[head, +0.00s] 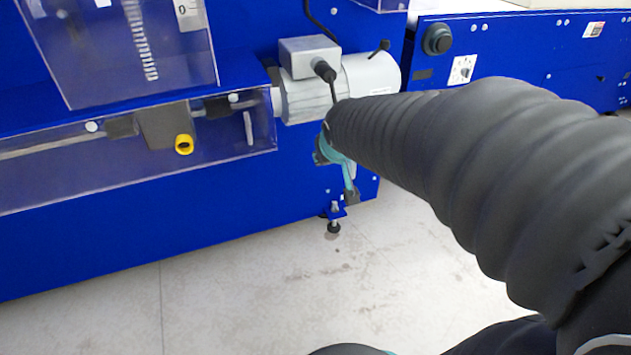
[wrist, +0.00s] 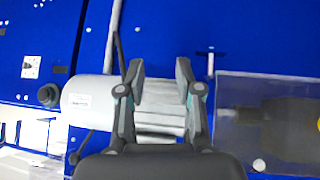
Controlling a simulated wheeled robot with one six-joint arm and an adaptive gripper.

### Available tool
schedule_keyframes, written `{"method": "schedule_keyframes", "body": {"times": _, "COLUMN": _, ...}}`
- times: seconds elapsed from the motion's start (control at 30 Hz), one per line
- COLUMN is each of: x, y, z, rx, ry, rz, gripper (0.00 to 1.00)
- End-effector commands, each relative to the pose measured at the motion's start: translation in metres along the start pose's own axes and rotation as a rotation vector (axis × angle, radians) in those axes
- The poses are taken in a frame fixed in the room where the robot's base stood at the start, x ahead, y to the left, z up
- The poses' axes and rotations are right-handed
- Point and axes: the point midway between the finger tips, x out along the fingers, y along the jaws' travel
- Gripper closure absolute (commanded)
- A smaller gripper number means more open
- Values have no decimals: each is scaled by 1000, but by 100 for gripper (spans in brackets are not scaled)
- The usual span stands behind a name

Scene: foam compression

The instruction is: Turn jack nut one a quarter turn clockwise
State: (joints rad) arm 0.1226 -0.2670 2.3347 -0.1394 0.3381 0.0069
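A levelling jack with a dark foot and small nut (head: 334,211) stands at the lower corner of the blue machine (head: 200,250) in the head view. Its number cannot be read. My gripper (head: 348,188) is partly hidden behind my dark sleeved arm; its teal and dark parts show just above and right of the jack, apart from it in the picture. In the wrist view my gripper (wrist: 158,82) is open, with a clear gap and nothing between the fingers. I cannot make out a jack nut in the wrist view.
A silver motor (head: 375,75) sits above the jack; it also shows behind the fingers in the wrist view (wrist: 90,100). A clear guard (head: 60,185) runs along the machine's left. Another blue unit (head: 530,60) stands at right. The pale floor (head: 240,300) in front is clear.

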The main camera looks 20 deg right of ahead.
Motion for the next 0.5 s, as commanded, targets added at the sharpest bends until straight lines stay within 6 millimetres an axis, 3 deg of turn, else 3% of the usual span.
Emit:
{"method": "schedule_keyframes", "body": {"times": 0.03, "x": 26, "y": 6, "z": -5, "rx": -3, "ry": 15, "rz": 10, "gripper": 65}}
{"method": "schedule_keyframes", "body": {"times": 0.3, "x": 136, "y": 37, "z": -37, "rx": -35, "ry": 149, "rz": 36, "gripper": 65}}
{"method": "schedule_keyframes", "body": {"times": 0.5, "x": 220, "y": 58, "z": -40, "rx": -55, "ry": 248, "rz": 38, "gripper": 65}}
